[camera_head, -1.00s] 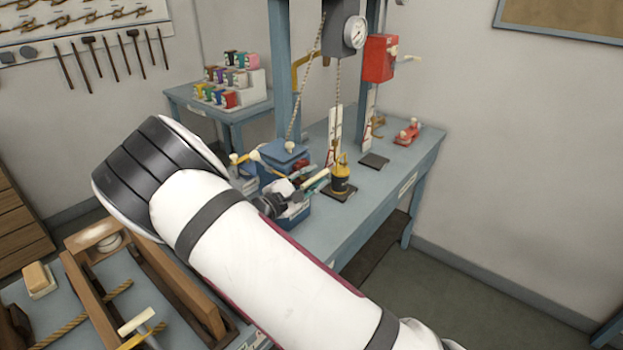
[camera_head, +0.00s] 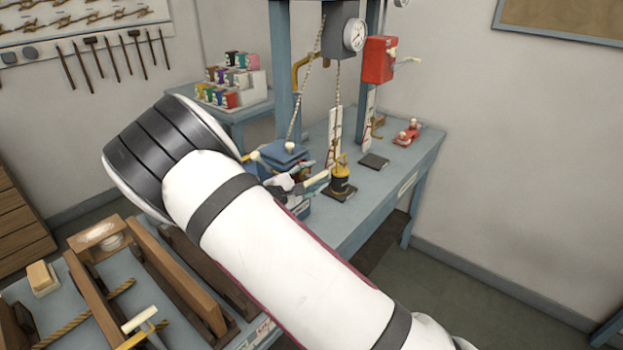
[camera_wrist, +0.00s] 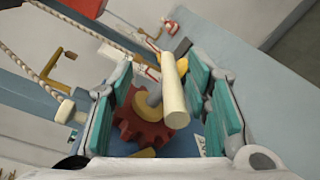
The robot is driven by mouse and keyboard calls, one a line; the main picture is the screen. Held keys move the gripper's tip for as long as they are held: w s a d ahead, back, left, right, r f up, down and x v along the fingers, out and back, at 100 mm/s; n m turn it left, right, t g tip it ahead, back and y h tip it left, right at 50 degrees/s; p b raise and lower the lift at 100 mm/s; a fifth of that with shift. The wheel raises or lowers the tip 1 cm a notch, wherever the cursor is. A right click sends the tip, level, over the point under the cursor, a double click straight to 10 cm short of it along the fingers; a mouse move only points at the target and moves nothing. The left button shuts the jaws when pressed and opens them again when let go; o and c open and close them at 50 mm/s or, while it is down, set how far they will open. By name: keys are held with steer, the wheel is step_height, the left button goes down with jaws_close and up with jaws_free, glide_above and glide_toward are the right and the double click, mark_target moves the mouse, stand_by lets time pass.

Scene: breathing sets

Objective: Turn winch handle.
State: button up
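The winch (camera_head: 287,154) is a blue unit on the blue bench, partly hidden behind my arm in the head view. Its cream handle (camera_head: 316,183) sticks out to the right. In the wrist view the cream handle (camera_wrist: 173,92) stands between my gripper's teal-padded fingers, nearer the right one. A dark red gear (camera_wrist: 148,128) and a brass hub lie behind it. My gripper (camera_wrist: 163,78) is open around the handle, with gaps visible on both sides. In the head view my gripper (camera_head: 292,184) is small and partly covered by my arm.
A yellow-and-black weight (camera_head: 340,178) hangs on a rope just right of the handle. A gauge (camera_head: 354,34) and a red box (camera_head: 379,60) are on the frame above. A wooden rack (camera_head: 172,280) stands at the lower left.

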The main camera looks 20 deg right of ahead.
steer(key=shift+f, duration=0.1)
steer(key=v, duration=1.2)
steer(key=shift+s+d, duration=0.1)
steer(key=s+d+r+m+g+y, duration=0.6)
steer(key=s+d+r+m+g, duration=0.25)
steer(key=s+d, duration=0.5)
steer(key=s+a+r+m+t+y, duration=0.1)
steer(key=s+r+y, duration=0.3)
steer(key=s, duration=0.4)
steer(key=s+a+r+m+t+y+b, duration=0.1)
steer(key=s+r+m+t+y, duration=0.2)
steer(key=s, duration=0.6)
step_height(320, 180, up, 2)
steer(key=shift+s+a+r+m+y+b, duration=0.15)
steer(key=shift+s+a+m+y+b, duration=0.2)
steer(key=shift+m, duration=0.3)
